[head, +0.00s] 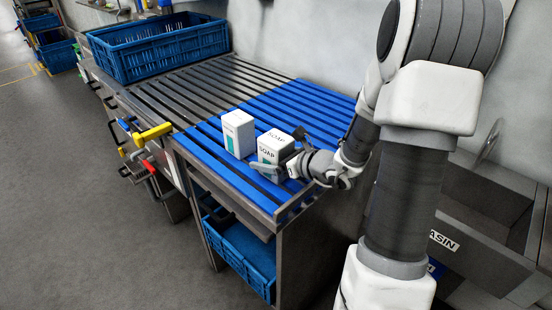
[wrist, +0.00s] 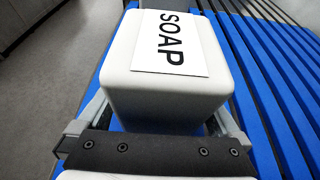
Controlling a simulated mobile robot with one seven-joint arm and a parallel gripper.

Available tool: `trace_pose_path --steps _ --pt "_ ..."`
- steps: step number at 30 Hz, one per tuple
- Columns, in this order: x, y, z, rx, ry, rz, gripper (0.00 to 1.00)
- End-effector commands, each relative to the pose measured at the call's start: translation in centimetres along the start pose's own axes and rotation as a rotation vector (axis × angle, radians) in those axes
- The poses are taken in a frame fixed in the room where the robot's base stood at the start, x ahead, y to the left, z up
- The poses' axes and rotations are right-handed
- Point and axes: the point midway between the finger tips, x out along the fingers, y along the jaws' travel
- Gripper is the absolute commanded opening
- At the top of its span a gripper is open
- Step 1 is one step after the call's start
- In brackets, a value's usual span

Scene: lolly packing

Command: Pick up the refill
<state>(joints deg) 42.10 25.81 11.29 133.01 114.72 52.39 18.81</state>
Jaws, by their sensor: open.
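Two white box-like soap refills stand upright on the blue slatted section of the counter. The left refill (head: 238,133) has a green patch on its side. The right refill (head: 273,148) is marked SOAP and stands close beside it. My gripper (head: 282,151) is open at the right refill, one finger on its near side and the other on its far side. In the wrist view, that refill (wrist: 168,85) fills the space ahead between the fingers of my gripper (wrist: 160,118). I cannot tell whether the fingers touch it.
A blue slatted surface (head: 300,98) joins a dark slatted surface (head: 195,95) to the left. A blue crate (head: 165,52) stands at the far end. Colored handles (head: 150,134) stick out at the counter's front. A grey basin (head: 480,225) lies right, and another blue crate (head: 245,250) sits below.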

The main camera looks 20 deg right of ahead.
Motion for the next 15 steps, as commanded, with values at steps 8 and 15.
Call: trace_pose_path --steps 8,15 --pt "1.08 0.0 0.03 0.0 0.0 0.0 1.0" --pt "1.04 0.0 0.02 0.0 0.001 0.0 0.71"
